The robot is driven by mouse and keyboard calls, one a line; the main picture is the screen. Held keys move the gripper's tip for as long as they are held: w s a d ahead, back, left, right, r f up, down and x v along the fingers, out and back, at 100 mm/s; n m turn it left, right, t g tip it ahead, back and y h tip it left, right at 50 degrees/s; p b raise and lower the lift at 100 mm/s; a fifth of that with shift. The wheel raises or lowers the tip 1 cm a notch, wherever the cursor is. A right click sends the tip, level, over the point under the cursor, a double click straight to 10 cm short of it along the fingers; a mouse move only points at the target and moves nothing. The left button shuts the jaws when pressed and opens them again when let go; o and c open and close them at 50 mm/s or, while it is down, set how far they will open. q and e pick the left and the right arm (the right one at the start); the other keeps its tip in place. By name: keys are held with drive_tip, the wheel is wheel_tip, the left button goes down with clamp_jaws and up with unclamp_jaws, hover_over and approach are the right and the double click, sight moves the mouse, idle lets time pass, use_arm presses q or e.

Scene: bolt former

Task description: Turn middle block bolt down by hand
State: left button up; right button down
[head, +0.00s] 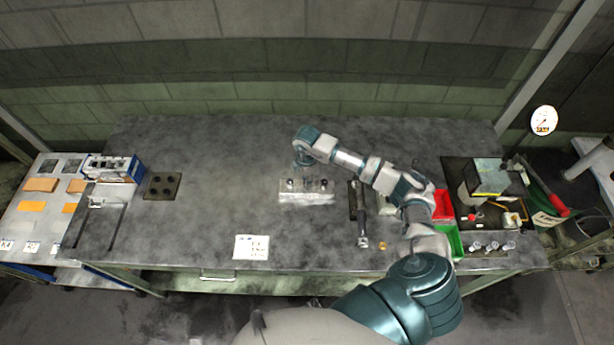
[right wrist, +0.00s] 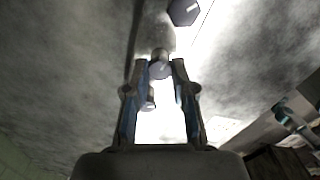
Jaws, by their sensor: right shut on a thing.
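The light metal block (head: 307,198) lies near the middle of the bench, with bolts standing along its top. My right gripper (head: 304,165) reaches down to the block from behind. In the right wrist view its two fingertips (right wrist: 160,66) are closed around the middle block bolt (right wrist: 160,70). A dark hex-headed bolt (right wrist: 184,12) stands beyond the fingertips. Another bolt (right wrist: 149,101) shows between the fingers, nearer the palm. How far the middle bolt is screwed in cannot be told. My left gripper is not in view.
A dark wrench-like tool (head: 362,215) lies right of the block, under my right arm. Red (head: 442,205) and green (head: 455,242) bins stand farther right. A white paper (head: 251,247) lies at the front. The bench left of the block is mostly clear.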

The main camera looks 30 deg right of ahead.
drive_tip(key=shift+w+d+r+m+p, duration=0.15)
drive_tip(key=shift+m+p, duration=0.35)
drive_tip(key=shift+m, duration=0.45)
drive_tip(key=shift+w+r+m+p, duration=0.15)
drive_tip(key=shift+m+p, duration=0.3)
drive_tip(key=shift+m, duration=0.5)
drive_tip(key=c, duration=1)
unclamp_jaws()
drive_tip(key=shift+s, duration=0.1)
drive_tip(key=shift+o, duration=0.2)
drive_tip(key=shift+f, duration=0.2)
wheel_tip(320, 180, up, 12)
